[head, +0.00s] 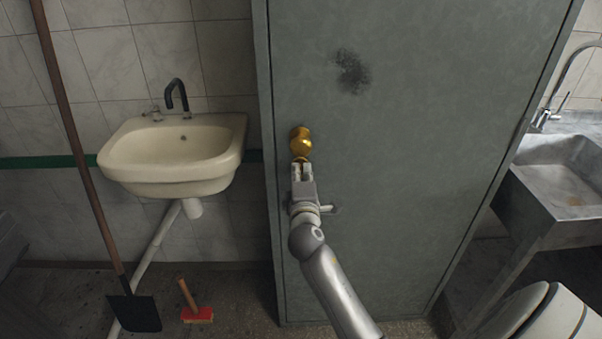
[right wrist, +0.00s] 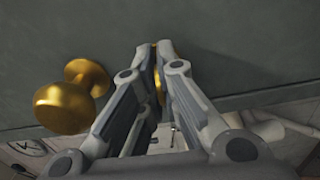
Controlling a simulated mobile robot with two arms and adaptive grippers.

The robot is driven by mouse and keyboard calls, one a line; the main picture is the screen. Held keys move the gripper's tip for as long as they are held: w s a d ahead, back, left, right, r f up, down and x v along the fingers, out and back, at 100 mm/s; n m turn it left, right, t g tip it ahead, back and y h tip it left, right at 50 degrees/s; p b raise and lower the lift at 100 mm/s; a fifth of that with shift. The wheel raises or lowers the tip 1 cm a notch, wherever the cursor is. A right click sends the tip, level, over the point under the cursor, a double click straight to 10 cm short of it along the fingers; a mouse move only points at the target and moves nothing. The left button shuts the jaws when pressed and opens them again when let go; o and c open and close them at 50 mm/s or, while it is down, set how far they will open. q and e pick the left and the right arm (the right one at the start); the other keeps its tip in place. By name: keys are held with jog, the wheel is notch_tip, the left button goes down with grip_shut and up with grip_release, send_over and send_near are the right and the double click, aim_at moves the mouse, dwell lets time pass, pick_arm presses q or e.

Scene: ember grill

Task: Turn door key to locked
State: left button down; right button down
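The grey door (head: 400,150) fills the middle of the head view, with a round gold knob (head: 301,141) near its left edge. The knob also shows in the right wrist view (right wrist: 68,104), left of the fingers. My right gripper (head: 301,168) is just below the knob, at the door face. In the right wrist view its fingers (right wrist: 155,50) are nearly together, with a small gold piece, the door key (right wrist: 158,86), between them. The fingers hide most of the key, so its turn angle cannot be told. My left gripper is not in view.
A cream washbasin (head: 175,150) hangs on the tiled wall left of the door. A long-handled shovel (head: 135,312) and a red brush (head: 197,314) are at lower left. A metal sink (head: 565,175) stands at the right. The door face right of my arm is clear.

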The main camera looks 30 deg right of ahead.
jog(key=c, duration=1.7)
grip_release()
jog(key=shift+s+d, duration=0.1)
jog(key=shift+d, duration=0.1)
jog(key=shift+o, duration=0.2)
jog(key=shift+s+a, duration=0.15)
jog(key=shift+a, duration=0.1)
jog(key=v, duration=1.1)
jog(key=shift+s, duration=0.25)
jog(key=shift+a, duration=0.15)
